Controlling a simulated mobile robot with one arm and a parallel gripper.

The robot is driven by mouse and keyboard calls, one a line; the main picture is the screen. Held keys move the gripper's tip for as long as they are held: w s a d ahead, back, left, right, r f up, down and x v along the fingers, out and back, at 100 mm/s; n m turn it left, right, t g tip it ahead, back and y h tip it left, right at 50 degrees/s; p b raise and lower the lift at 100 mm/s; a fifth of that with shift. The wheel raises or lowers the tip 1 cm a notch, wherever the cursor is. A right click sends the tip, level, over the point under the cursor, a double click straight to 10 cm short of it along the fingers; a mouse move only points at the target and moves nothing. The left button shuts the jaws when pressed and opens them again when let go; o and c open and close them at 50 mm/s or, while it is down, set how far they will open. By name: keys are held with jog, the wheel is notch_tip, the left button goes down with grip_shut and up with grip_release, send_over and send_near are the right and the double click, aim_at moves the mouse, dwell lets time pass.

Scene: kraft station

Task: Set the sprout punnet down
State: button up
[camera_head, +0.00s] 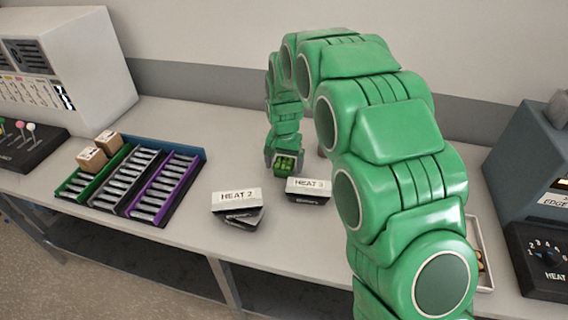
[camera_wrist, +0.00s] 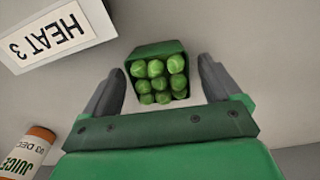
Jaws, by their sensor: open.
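The sprout punnet (camera_wrist: 157,76) is a small dark green box filled with several round green sprouts. In the wrist view it lies between the two fingers of my gripper (camera_wrist: 160,88), with a visible gap on each side. My gripper is open. In the head view the punnet (camera_head: 287,163) shows at the end of my green arm, low over the bench (camera_head: 180,118), just left of the HEAT 3 block. It appears to rest on the bench, though its underside is hidden.
The HEAT 3 block (camera_head: 308,186) is close by, and the HEAT 2 block (camera_head: 237,197) stands farther left. A rack with green, black and purple rows (camera_head: 135,178) holds two brown boxes. A juice container (camera_wrist: 27,152) shows in the wrist view. My arm hides much of the right bench.

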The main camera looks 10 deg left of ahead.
aim_at(284, 162)
notch_tip(284, 162, up, 12)
dwell(0.5)
